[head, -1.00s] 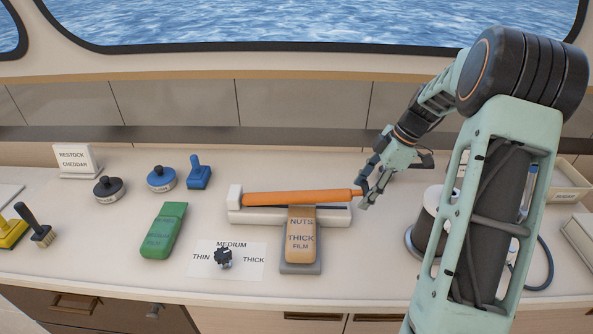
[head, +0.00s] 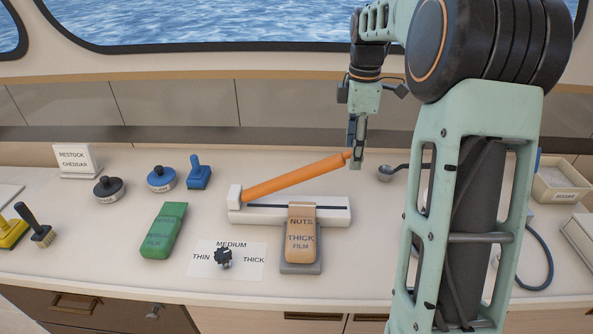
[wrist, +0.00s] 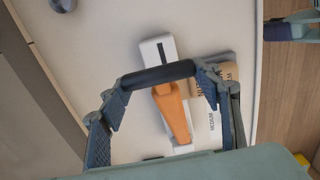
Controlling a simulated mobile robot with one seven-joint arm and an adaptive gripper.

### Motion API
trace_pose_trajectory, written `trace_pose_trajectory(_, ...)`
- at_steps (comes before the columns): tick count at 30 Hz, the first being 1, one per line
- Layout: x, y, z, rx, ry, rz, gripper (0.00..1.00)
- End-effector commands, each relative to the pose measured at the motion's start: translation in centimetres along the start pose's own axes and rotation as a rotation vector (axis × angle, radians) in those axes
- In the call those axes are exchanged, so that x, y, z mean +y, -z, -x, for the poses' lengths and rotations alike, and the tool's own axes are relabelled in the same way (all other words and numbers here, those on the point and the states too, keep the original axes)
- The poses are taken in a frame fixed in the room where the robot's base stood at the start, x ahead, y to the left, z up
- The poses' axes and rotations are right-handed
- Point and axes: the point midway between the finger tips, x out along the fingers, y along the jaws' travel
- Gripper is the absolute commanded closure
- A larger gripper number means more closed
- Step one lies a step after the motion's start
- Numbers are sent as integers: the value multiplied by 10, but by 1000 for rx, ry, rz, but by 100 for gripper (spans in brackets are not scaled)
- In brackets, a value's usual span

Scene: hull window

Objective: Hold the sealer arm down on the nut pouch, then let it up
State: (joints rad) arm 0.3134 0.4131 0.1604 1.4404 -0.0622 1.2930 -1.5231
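The orange sealer arm (head: 295,177) slants up to the right from its hinge at the left end of the white sealer base (head: 265,216). Below it, the tan nut pouch (head: 301,222) lies on a grey rest at the front of the base, marked NUTS, THICK FILM. My gripper (head: 356,158) points down at the arm's raised right end. In the wrist view its fingers (wrist: 160,77) meet both ends of a black bar at the end of the orange arm (wrist: 172,112). The finger contact is hidden in the head view.
A dial (head: 223,257) on a card reads THIN, MEDIUM, THICK. A green block (head: 163,230) lies left of it. Blue and dark round-based tools and a RESTOCK CHEDDAR sign (head: 77,159) stand at the back left. A bin (head: 562,182) stands at the right.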

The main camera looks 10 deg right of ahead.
Motion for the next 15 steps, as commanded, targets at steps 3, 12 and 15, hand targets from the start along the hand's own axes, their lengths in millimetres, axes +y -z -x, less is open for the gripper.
trace_pose_trajectory(3,-1,-1,-2,4,3,-2,29)
trace_pose_trajectory(12,0,-1,-2,5,2,-2,25)
trace_pose_trajectory(15,0,-2,1,5,1,-2,25)
